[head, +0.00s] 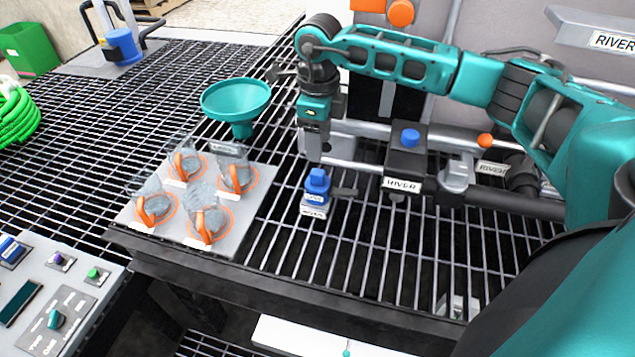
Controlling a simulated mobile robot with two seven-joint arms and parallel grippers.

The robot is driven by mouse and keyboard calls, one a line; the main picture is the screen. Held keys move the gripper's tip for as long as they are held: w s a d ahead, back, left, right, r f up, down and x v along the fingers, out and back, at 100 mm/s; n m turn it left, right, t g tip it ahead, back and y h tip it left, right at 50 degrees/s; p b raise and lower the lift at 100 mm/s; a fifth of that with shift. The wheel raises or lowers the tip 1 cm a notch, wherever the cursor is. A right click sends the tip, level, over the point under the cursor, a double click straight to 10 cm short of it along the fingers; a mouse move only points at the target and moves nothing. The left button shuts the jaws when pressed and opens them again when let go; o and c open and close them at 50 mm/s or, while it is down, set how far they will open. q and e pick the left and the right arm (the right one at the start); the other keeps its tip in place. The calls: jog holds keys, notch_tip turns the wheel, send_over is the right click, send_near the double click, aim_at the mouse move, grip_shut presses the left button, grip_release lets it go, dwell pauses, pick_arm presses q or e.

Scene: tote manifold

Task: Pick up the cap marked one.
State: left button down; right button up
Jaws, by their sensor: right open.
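Several grey caps with orange loops stand on a light grey board (262,200) at centre left. They are the back-left cap (184,163), back-right cap (238,178), front-left cap (153,208) and front-right cap (207,224). Each stands in an orange ring, with small white labels beside them. The labels are too small to read, so I cannot tell which cap is marked one. My right gripper (313,157) points down, open and seemingly empty, to the right of the board. It is above a small blue-topped fitting (317,182), apart from the caps. My left gripper is not in view.
A teal funnel (236,100) stands behind the board. A pipe manifold with a block labelled RIVER (403,165) is at right. A control panel (58,300) is at lower left, a green hose (15,118) at far left. Open black grating (90,125) lies behind the board.

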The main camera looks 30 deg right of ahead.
aim_at(317, 172)
notch_tip(317, 172, down, 8)
jog(key=shift+w+f, duration=0.1)
jog(key=shift+f, duration=0.05)
grip_shut()
dwell(0.7)
